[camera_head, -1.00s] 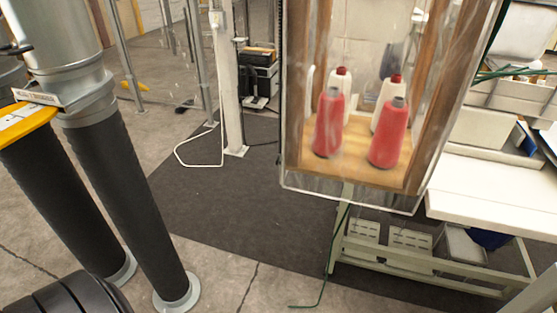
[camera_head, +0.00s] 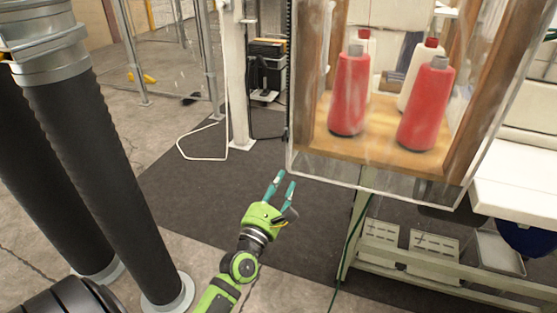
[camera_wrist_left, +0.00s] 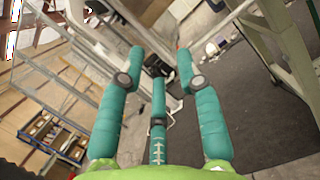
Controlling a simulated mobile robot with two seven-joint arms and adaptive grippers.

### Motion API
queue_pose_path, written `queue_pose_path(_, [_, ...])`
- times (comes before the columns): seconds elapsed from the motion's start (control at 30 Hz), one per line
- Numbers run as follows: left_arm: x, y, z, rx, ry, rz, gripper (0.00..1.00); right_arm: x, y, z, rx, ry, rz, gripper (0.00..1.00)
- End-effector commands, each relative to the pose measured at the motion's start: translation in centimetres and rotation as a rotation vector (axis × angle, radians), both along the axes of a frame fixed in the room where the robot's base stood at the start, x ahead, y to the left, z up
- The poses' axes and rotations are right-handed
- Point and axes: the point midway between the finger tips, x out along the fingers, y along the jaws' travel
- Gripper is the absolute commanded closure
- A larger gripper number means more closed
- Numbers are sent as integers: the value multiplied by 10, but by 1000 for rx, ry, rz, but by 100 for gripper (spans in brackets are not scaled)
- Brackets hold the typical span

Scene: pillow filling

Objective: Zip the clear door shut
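The clear door (camera_head: 330,172) is a see-through sheet hanging over the front of a wooden cabinet (camera_head: 493,70) in the head view. A dark strip (camera_head: 290,50) runs down beside its left edge; I cannot make out a zip pull. My left gripper (camera_head: 281,186) is below and just left of the door's lower left corner, apart from it. Its teal fingers are spread and empty. They also show spread in the left wrist view (camera_wrist_left: 160,62), with nothing between them. My right gripper is out of view.
Red and white thread cones (camera_head: 349,95) stand inside the cabinet. A white bench (camera_head: 515,190) is at right, with a metal frame (camera_head: 420,260) below. Thick black ribbed columns (camera_head: 100,160) stand at left. The dark floor mat (camera_head: 210,190) is mostly clear.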

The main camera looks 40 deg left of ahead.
Motion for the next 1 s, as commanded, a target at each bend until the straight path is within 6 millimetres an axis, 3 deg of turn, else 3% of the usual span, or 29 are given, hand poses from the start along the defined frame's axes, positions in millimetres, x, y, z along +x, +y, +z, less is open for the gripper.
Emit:
queue_pose_path(0.03, [-5,5,18,-96,-86,-9,65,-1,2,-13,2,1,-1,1])
queue_pose_path(0.1, [-11,11,41,-199,-169,-28,65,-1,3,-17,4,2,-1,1])
queue_pose_path(0.3, [-10,17,70,-295,-248,-51,65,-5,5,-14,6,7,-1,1])
queue_pose_path(0.7, [40,29,89,-291,-242,-50,65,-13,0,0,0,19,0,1])
queue_pose_path(1.0, [47,30,90,-289,-239,-50,65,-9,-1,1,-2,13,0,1])
